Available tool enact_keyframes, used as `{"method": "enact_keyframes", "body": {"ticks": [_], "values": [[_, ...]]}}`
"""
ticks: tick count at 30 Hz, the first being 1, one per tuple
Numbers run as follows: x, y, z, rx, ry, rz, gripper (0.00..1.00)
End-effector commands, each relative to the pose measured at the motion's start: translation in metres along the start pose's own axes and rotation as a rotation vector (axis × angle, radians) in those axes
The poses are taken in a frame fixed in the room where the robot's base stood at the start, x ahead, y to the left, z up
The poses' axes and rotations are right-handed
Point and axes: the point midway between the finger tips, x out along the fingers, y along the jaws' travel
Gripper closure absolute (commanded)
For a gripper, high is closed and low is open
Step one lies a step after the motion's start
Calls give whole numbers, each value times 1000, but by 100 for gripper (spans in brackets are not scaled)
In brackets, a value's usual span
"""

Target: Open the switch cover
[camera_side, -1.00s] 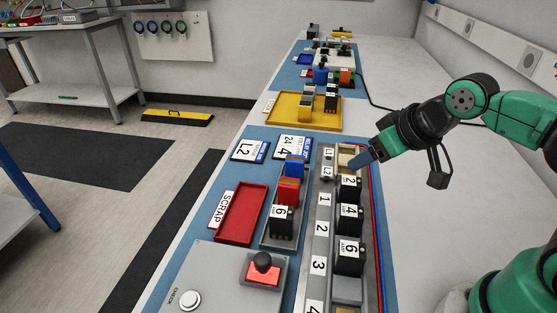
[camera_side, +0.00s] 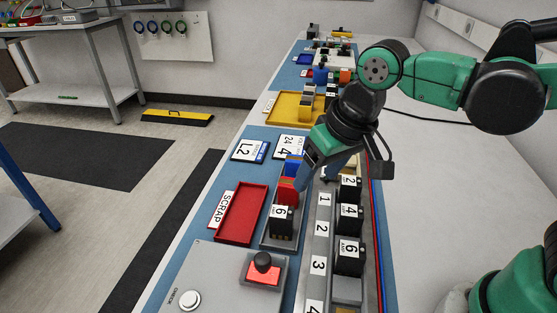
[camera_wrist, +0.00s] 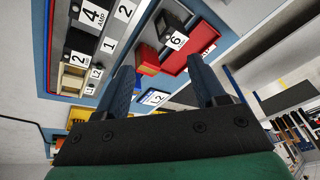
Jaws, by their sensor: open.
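In the side view a red square switch (camera_side: 262,272) with a dark, red-tinged knob (camera_side: 263,261) sits in a grey housing at the front of the bench. I cannot make out a separate cover on it. My gripper (camera_side: 316,183) is open and empty, well behind the switch, over the gap between the block tray and the numbered rail. Its blue fingers point down beside the red block (camera_side: 286,192). The wrist view shows both fingers spread apart (camera_wrist: 160,68), with the red block (camera_wrist: 148,54) between and beyond them. I do not identify the switch in the wrist view.
A black block marked 6 (camera_side: 281,222) stands in front of the red block. Black blocks 2, 4 and 6 (camera_side: 349,257) line the rail at the right. A red scrap tray (camera_side: 221,239) lies at the left, beside a white button (camera_side: 190,299). A yellow tray (camera_side: 275,122) lies behind.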

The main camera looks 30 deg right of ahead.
Motion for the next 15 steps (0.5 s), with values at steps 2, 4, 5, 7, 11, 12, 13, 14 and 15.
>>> {"method": "enact_keyframes", "body": {"ticks": [2, 4, 5, 7, 11, 12, 13, 14, 15], "values": [[7, -34, 2, -10, -96, 5, 37], [13, -58, 8, -8, -168, 25, 37], [15, -67, 10, -7, -194, 35, 37], [20, -84, 17, -5, -242, 60, 37], [26, -102, 26, -2, -293, 94, 37], [27, -105, 27, 0, -299, 99, 37], [28, -106, 28, 0, -303, 102, 37], [30, -106, 29, 0, -305, 104, 37], [33, -106, 30, 1, -306, 105, 37]]}}
